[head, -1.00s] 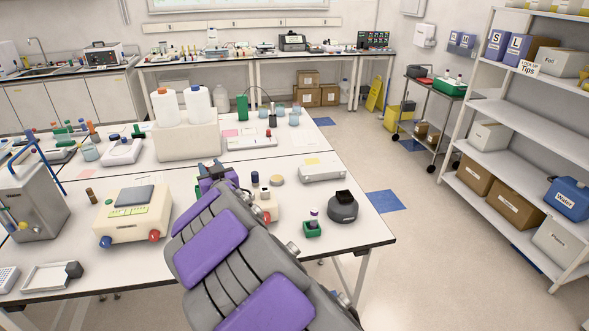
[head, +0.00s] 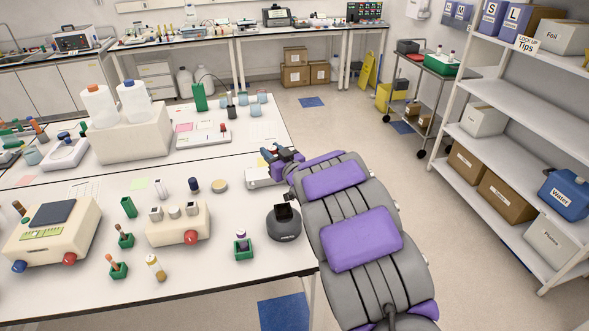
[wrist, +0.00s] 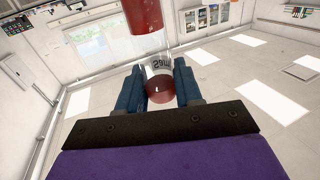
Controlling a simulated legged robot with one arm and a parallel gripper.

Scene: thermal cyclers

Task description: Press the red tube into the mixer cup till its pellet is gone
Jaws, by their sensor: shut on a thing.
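The red tube (wrist: 159,66) is in my gripper (wrist: 160,82) in the wrist view. It has a red cap, a clear body with partly readable lettering, and dark red matter at its lower end between the fingers. In the head view my gripper (head: 268,154) is above the table's right side, and the tube cannot be made out there. The mixer (head: 285,224) is a dark round unit with a black cup (head: 284,210) on top. It stands near the table's right edge, below my gripper in the picture. The cup's inside cannot be seen.
A cream block (head: 178,225) and a cream machine (head: 52,232) are farther left. A pale box (head: 262,178) lies behind the mixer, partly behind my arm. Shelves (head: 540,130) stand at right.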

